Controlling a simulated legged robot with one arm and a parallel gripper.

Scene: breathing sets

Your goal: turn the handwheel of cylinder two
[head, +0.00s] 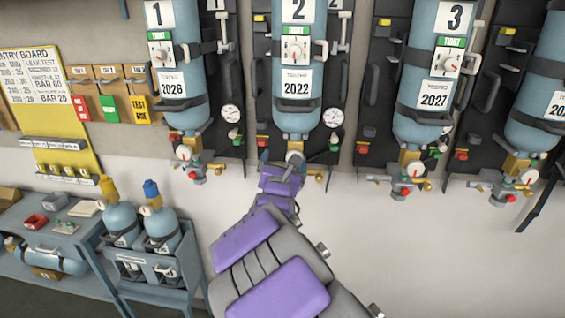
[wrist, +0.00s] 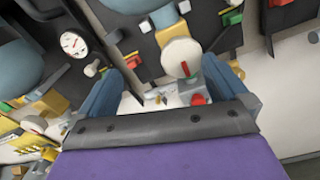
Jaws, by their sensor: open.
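Cylinder two (head: 298,100) hangs neck down on its dark wall panel, with its "2" plate on top. My gripper (head: 278,176) is at its lower valve, partly hiding it. In the wrist view my gripper (wrist: 166,80) is open, its two blue-grey fingers well apart. A pale round disc with a red mark (wrist: 181,57) lies between and beyond the fingertips, and a red knob (wrist: 199,99) is below it. I cannot tell for sure which of these is the handwheel. No grip on either shows. A brass knob (head: 319,176) sticks out right of the valve.
Cylinder one (head: 183,110) hangs at the left and cylinder three (head: 421,105) at the right, each with valve fittings below. A round gauge (head: 333,117) is on panel two. A trolley with small cylinders (head: 161,270) stands lower left. The wall below cylinder three is bare.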

